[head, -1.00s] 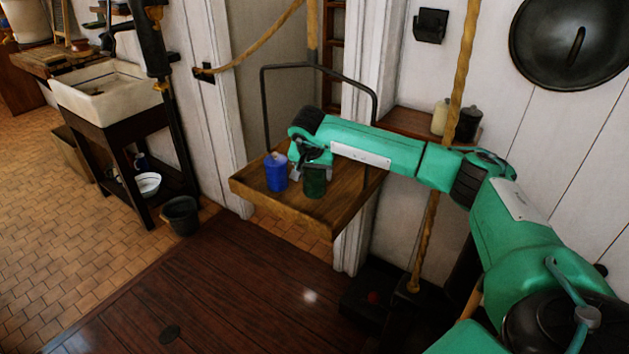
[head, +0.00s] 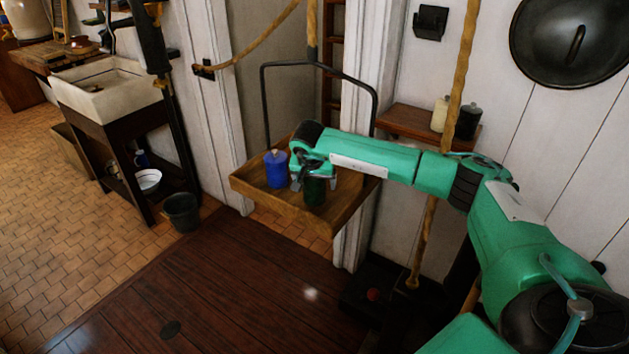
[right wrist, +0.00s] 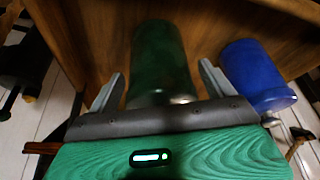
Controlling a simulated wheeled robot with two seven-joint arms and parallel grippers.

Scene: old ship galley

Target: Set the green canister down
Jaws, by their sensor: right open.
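The dark green canister (head: 314,191) is upright on the hanging wooden tray, near its front edge, partly hidden by my gripper. My right gripper (head: 311,180) is at the canister's upper part, with its jaws open. In the right wrist view the green canister (right wrist: 160,58) lies between the two spread fingers (right wrist: 160,86), with a gap visible on each side. A blue canister (head: 276,170) stands on the tray to the left; it also shows in the right wrist view (right wrist: 254,72), just outside the right-hand finger. My left gripper is not in view.
The tray (head: 262,199) has a raised rim and a dark metal hanger (head: 264,105). A shelf (head: 405,122) with a cream jar (head: 440,114) and a black jar (head: 467,122) is behind my arm. A rope (head: 461,70) hangs close by.

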